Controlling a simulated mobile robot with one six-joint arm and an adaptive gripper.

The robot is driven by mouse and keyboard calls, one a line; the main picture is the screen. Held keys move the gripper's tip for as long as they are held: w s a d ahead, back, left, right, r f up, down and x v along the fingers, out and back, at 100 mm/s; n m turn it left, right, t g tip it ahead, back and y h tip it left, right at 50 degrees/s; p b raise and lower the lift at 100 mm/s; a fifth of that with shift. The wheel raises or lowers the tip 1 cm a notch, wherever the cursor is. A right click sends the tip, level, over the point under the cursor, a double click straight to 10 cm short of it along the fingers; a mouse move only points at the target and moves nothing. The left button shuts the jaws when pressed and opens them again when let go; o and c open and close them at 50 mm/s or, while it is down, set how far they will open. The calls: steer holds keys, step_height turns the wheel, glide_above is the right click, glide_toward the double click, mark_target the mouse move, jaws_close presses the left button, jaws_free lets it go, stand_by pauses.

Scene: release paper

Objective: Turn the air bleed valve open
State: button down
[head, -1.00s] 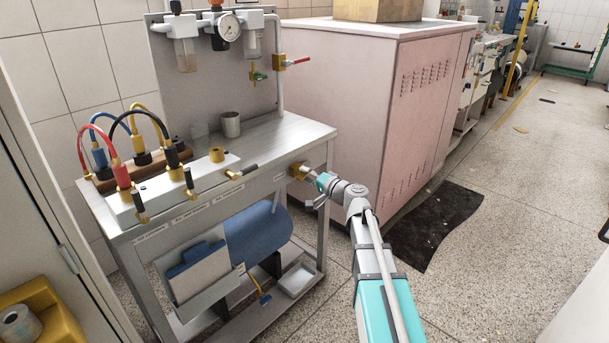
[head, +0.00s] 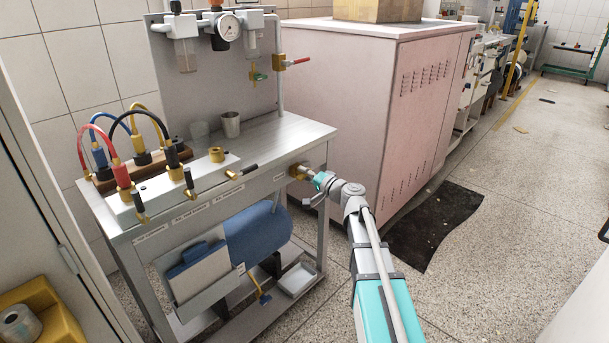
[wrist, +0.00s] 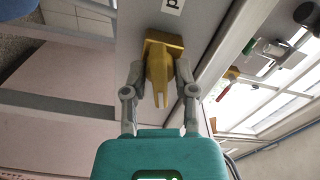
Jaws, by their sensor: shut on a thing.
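My gripper (head: 314,178) is at the right front corner of the metal bench, just below its top. It is shut on a brass fitting (head: 297,171), which I take to be the air bleed valve, though no readable label names it. In the wrist view my gripper (wrist: 161,76) has its two grey fingers on either side of the brass fitting (wrist: 160,50). The fitting has a squarish base against the bench and a narrower part pointing towards my palm. Only part of a white label (wrist: 172,5) shows beside it.
The bench (head: 290,130) carries a white manifold (head: 205,183) with black-handled valves and a metal cup (head: 230,124). A red-handled valve (head: 298,61) is on the back panel. A blue tank (head: 260,235) sits below. A pink cabinet (head: 345,110) stands close behind; open floor lies right.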

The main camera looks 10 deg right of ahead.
steer(key=shift+m, duration=1.8)
steer(key=c, duration=0.7)
jaws_free()
steer(key=shift+v, duration=6)
steer(key=shift+a, duration=0.1)
